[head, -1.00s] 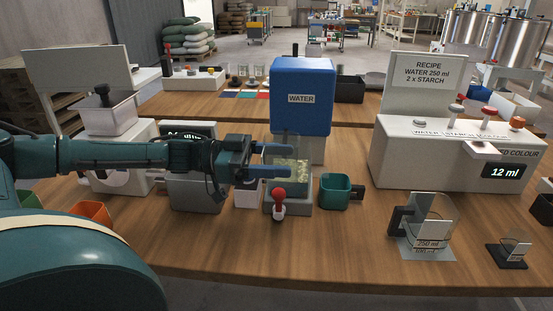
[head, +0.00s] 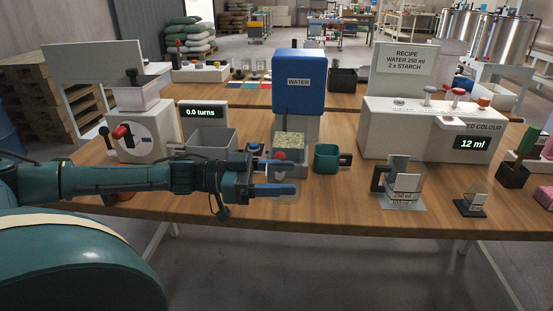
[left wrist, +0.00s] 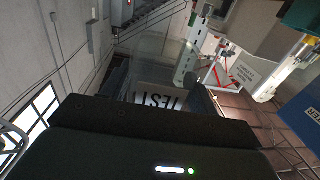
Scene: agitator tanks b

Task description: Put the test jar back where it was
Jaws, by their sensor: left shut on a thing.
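My left gripper (head: 284,179) is shut on the test jar, a clear glass jar that is hard to make out between the fingers in the head view (head: 285,195). In the left wrist view the jar (left wrist: 160,60) stands between the fingers, with part of a "TEST" label (left wrist: 158,101) showing. The gripper is over the front edge of the wooden table, in front of the grey container of pale grains (head: 289,143). The jar's contents cannot be made out. My right gripper is not in view.
The blue water tank (head: 305,85) is behind. A crank machine (head: 142,135) and grey bin (head: 212,140) are left. Front table between cup and jug is clear.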

